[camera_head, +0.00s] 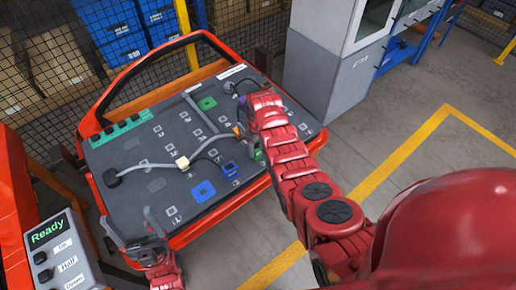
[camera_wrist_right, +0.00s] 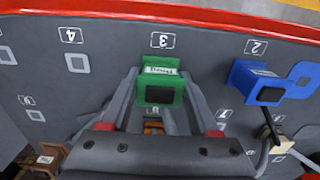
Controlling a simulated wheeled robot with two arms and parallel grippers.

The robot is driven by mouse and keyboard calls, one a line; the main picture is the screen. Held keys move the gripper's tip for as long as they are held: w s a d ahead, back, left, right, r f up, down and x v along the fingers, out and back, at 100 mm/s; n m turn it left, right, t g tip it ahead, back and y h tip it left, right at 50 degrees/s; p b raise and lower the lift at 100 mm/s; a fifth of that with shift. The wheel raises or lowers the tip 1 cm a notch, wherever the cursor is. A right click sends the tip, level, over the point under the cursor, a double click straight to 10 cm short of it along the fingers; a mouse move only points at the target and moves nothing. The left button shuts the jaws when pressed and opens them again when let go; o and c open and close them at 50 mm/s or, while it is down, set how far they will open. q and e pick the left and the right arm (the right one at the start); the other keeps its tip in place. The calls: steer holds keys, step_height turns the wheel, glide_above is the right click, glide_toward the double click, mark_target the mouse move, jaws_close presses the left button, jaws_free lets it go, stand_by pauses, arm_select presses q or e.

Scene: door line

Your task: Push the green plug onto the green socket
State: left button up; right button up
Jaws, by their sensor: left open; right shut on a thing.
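The green plug (camera_wrist_right: 160,87), a block with a dark face and a white label, sits between the two fingers of my right gripper (camera_wrist_right: 160,76), which is shut on it. It is over the panel beside the number 3; I cannot tell whether it touches the panel. In the head view a green part (camera_head: 258,151) shows beside my right arm, which hides most of that gripper. A flat green square, seemingly the green socket (camera_head: 207,103), lies further back on the panel. My left gripper (camera_head: 132,232) is open and empty at the panel's near left edge.
The grey panel (camera_head: 150,200) sits in a red door frame. A blue block (camera_head: 229,169), a blue square (camera_head: 203,191), cables and a pale connector (camera_head: 182,163) are on it. A green strip (camera_head: 122,131) lies at its left edge. A button box (camera_head: 62,250) stands lower left.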

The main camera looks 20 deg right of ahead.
mark_target(258, 146)
jaws_close()
steer(key=shift+r+p, duration=0.7)
steer(key=shift+r, duration=0.45)
steer(key=shift+r+p, duration=0.5)
steer(key=shift+r, duration=0.8)
steer(key=shift+s+r, duration=0.1)
steer(key=shift+r, duration=0.9)
